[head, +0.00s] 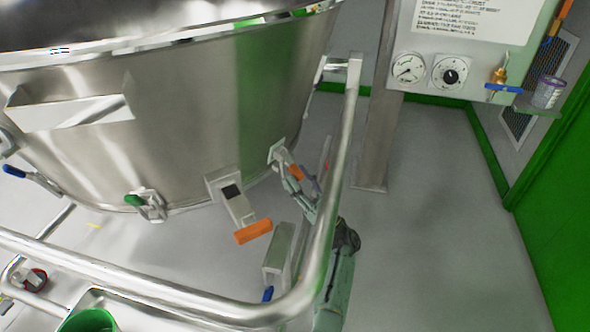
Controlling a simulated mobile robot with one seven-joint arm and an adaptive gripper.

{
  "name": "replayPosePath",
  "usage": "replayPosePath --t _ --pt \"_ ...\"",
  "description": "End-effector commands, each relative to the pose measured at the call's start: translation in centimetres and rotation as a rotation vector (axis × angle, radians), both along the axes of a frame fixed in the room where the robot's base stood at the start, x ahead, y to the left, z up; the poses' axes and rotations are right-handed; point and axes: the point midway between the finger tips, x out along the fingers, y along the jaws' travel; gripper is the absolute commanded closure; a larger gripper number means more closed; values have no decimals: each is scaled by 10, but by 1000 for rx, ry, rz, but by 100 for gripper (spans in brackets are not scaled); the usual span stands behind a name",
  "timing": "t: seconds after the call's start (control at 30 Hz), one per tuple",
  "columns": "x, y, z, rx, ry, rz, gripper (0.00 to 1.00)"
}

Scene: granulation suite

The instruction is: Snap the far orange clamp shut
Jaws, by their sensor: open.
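The far orange clamp (295,172) is small in the head view, on the lower right side of the steel vessel (190,110). Its metal bracket (277,153) is on the vessel wall and its orange handle shows partly behind my fingers. My gripper (299,181) is open right at this handle; I cannot tell whether it touches it. My fingers hide part of the clamp. A nearer orange-handled clamp (253,231) hangs outward from the vessel to the left of my gripper.
A steel rail (335,165) curves close around my arm and the vessel front. A green-handled clamp (134,200) and a blue-handled one (15,171) are farther left. A post (375,140) and gauge panel (460,70) stand behind. Floor at right is clear.

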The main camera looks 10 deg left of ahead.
Motion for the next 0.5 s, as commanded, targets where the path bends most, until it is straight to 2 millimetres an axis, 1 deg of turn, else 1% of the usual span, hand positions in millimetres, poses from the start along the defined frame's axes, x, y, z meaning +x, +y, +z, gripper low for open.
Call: replayPosePath --t 0.03,0.2,0.5 --pt "2 5 6 0 -2 1 55" --pt "5 13 14 0 1 -1 55" --pt "6 14 15 0 1 -1 55"
